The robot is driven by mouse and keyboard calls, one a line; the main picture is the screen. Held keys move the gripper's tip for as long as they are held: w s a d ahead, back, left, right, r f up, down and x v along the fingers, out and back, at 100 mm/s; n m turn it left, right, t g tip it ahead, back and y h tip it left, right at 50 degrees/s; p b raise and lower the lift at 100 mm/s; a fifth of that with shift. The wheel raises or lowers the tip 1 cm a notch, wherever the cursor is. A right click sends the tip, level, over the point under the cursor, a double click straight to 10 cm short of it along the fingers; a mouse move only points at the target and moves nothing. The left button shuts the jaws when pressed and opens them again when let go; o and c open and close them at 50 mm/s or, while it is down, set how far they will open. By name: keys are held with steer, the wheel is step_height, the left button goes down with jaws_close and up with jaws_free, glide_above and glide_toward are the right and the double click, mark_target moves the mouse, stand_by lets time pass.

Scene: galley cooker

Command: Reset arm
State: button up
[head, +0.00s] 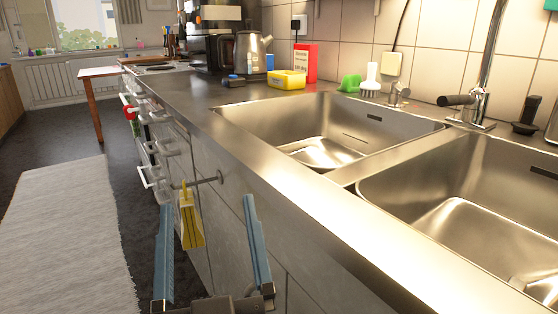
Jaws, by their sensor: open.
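My gripper (210,240) shows at the bottom of the head view, left of the counter front. Its two blue fingers stand up wide apart, open, with nothing held between them. Behind the gap a yellow cloth (191,222) hangs from a rail on the cabinet front. I cannot tell how far the fingers are from the cloth. The right finger stands in front of the grey cabinet front (232,219).
The steel counter with two sinks (330,110) runs along the right. A kettle (247,52), a yellow container (287,79) and a red box (305,62) stand on it. Drawer handles (152,177) jut from the cabinets. A pale rug (70,235) lies on open floor at left.

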steer(key=s+d+r+m+t+h+p, duration=0.1)
steer(key=s+d+r+t+h, duration=0.1)
steer(key=r, duration=0.6)
steer(key=s+d+r+m+t+h+p, duration=0.1)
steer(key=d+r, duration=0.2)
steer(key=r, duration=0.6)
steer(key=s+d+r+m+t+h+p, duration=0.1)
steer(key=s+d+r+t+h, duration=0.1)
steer(key=r, duration=0.6)
step_height(320, 180, up, 38)
steer(key=p, duration=3.8)
steer(key=shift+w+r, duration=0.15)
steer(key=shift+r, duration=0.1)
